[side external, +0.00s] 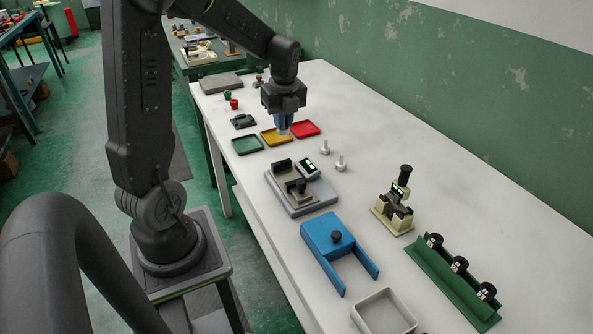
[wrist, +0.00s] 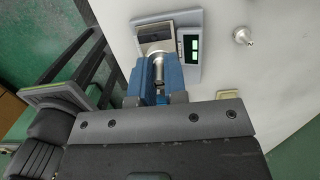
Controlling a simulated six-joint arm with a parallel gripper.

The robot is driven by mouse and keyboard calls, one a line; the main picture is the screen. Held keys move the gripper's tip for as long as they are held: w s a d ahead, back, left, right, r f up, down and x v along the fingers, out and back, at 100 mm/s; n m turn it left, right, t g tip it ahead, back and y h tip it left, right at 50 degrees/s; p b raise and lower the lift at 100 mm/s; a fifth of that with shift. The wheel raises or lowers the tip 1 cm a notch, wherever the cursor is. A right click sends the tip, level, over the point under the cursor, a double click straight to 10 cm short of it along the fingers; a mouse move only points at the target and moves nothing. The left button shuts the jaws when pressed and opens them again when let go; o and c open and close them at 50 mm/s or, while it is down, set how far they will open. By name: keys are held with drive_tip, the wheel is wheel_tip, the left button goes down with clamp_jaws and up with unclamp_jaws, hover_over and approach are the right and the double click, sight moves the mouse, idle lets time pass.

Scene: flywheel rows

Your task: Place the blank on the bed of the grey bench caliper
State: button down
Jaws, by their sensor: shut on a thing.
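The grey bench caliper (side external: 306,208) stands on the white table, with a flat grey base, dark jaw blocks and a lit display. In the wrist view the caliper (wrist: 190,18) shows just beyond my fingers, with its display to the right. My gripper (side external: 284,125) points down with blue fingers and is shut on the blank (side external: 284,131), a small silvery piece. In the wrist view the blank (wrist: 158,70) sits between the two fingers. It is held in the air over the caliper area; the exact height is hard to tell. My fingers hide part of the caliper.
Two silvery flanged pieces (side external: 340,162) stand right of the caliper. Green, yellow and red trays (side external: 305,129) lie behind it. A blue fork-shaped fixture (side external: 325,236), a cream instrument (side external: 393,213) and a green rack (side external: 452,285) stand nearer the camera. Bare table lies along the wall.

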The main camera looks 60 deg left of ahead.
drive_tip(key=s+a, duration=0.1)
drive_tip(key=s, duration=0.9)
drive_tip(key=w+d+f, duration=0.4)
drive_tip(key=w, duration=0.1)
drive_tip(key=w+d+f, duration=0.2)
drive_tip(key=w, duration=0.1)
drive_tip(key=shift+w+d, duration=0.2)
drive_tip(key=shift+d, duration=0.05)
drive_tip(key=shift+f, duration=2.1)
drive_tip(key=shift+f, duration=0.1)
drive_tip(key=c, duration=1.2)
unclamp_jaws()
drive_tip(key=shift+o, duration=0.2)
